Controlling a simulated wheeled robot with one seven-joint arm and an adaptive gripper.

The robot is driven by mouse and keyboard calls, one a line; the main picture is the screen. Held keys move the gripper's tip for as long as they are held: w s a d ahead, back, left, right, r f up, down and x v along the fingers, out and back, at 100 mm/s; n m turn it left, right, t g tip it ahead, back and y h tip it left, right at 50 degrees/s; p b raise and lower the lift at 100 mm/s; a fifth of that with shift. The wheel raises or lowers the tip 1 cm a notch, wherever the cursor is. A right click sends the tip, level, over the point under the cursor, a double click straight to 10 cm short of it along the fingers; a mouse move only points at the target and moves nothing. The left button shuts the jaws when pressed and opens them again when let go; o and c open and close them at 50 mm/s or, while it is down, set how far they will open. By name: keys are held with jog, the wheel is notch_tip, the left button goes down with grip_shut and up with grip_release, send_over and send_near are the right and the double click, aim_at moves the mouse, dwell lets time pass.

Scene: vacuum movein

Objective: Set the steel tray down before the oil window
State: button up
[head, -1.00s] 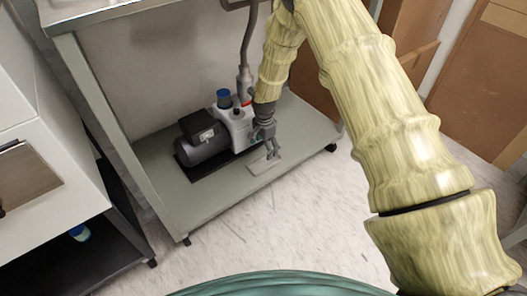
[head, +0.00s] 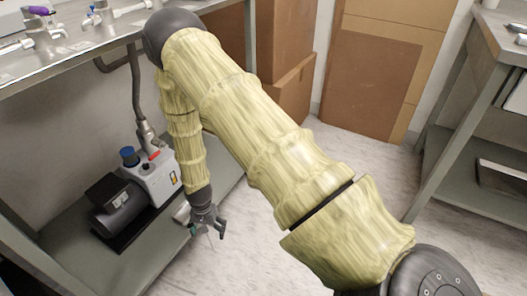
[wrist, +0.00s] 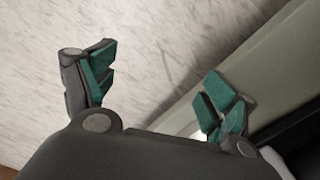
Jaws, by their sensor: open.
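The steel tray (head: 181,212) is a small, flat, light grey plate on the lower shelf (head: 160,240), in front of the pump (head: 150,185). My gripper partly hides it. The pump has a dark motor, a pale housing and a blue cap. A small yellow-and-dark patch (head: 173,178) on the housing's front may be the oil window. My gripper (head: 207,228) is open and empty, pointing down beside the tray, toward the shelf's front edge. In the wrist view the spread teal-padded fingers (wrist: 163,90) have floor between them; the right finger is near the shelf edge.
The bench top (head: 80,45) with taps overhangs the pump. A grey hose (head: 136,95) rises behind the pump. Cardboard boxes (head: 285,85) stand at the back, and another bench (head: 470,130) is at the right. The floor (head: 250,240) in front of the shelf is clear.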

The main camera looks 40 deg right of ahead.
jog(key=s+n, duration=0.9)
jog(key=s, duration=2.3)
jog(key=shift+s+f, duration=0.15)
jog(key=shift+f, duration=0.25)
notch_tip(320, 180, up, 37)
jog(key=p, duration=3.7)
